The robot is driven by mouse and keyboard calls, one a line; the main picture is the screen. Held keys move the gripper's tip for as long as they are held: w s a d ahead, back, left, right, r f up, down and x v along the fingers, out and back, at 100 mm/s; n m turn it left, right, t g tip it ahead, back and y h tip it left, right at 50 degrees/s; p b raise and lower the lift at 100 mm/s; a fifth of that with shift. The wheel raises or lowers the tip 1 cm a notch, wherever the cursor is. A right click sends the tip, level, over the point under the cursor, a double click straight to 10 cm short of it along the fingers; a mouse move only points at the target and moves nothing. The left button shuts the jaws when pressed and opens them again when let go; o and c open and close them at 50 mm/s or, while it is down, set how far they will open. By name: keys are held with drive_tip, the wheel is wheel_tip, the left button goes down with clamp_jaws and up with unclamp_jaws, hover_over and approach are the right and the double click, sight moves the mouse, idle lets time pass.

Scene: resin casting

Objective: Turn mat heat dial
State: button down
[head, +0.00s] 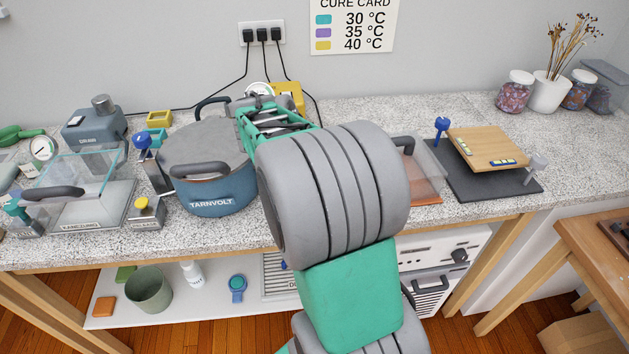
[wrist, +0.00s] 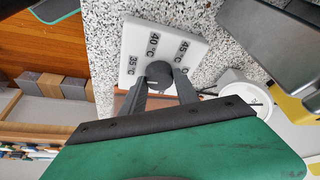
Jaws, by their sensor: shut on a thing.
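The heat dial is a round dark knob (wrist: 158,73) on a white plate (wrist: 133,38) marked 35 °C, 40 °C and 45 °C in the wrist view. My gripper (wrist: 163,84) has a grey finger on either side of the knob and is shut on it. I cannot make out a pointer on the knob, so its setting is unclear. In the head view my arm covers the dial, and only part of my teal gripper shows behind the arm, beside the blue pot (head: 222,190).
The blue pot marked TARNVOLT stands left of my arm. A clear-lidded box (head: 425,172) and a dark slab (head: 458,185) bearing a wooden board (head: 490,142) lie to the right. A cure card (head: 352,25) hangs on the wall. Cables run from a wall socket (head: 262,33).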

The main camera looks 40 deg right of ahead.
drive_tip(key=shift+m, duration=0.5)
drive_tip(key=shift+f+g, duration=0.1)
drive_tip(key=shift+g, duration=0.2)
drive_tip(key=c, duration=0.9)
unclamp_jaws()
drive_tip(key=v, duration=0.8)
drive_tip(key=shift+d+p, duration=0.1)
drive_tip(key=shift+p, duration=0.3)
